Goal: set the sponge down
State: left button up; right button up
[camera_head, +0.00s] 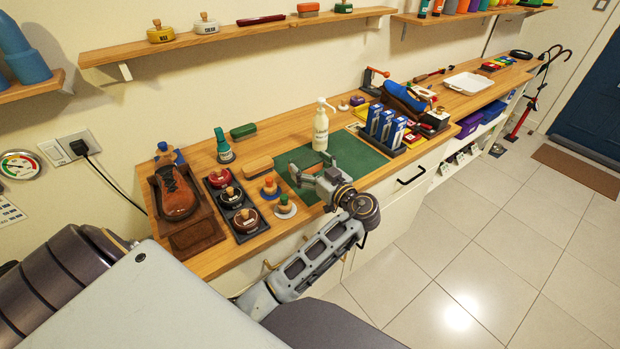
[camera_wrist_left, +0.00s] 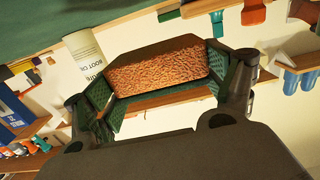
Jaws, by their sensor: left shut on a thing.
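My left gripper (camera_head: 313,174) hangs over the left part of the dark green mat (camera_head: 350,156) on the wooden counter. In the left wrist view its green-padded fingers (camera_wrist_left: 160,88) are shut on the sponge (camera_wrist_left: 155,68), a block with a rough, speckled brown face and a dark side. In the head view the sponge is hard to make out against the gripper and mat. Whether it touches the mat cannot be told. My right gripper is not in view.
A white pump bottle (camera_head: 320,125) stands on the mat just behind the gripper. Tins (camera_head: 244,220), round-handled daubers (camera_head: 270,187) and a brush (camera_head: 258,166) lie to the left. Blue-and-white boxes (camera_head: 385,125) stand to the right. The mat's middle looks clear.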

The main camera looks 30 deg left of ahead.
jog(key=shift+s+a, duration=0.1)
pick_arm(q)
jog(key=shift+f, duration=0.2)
notch_tip(320, 180, down, 4)
jog(key=shift+r, duration=0.15)
jog(key=shift+f, duration=0.2)
jog(key=shift+f+b, duration=0.2)
jog(key=shift+b, duration=0.2)
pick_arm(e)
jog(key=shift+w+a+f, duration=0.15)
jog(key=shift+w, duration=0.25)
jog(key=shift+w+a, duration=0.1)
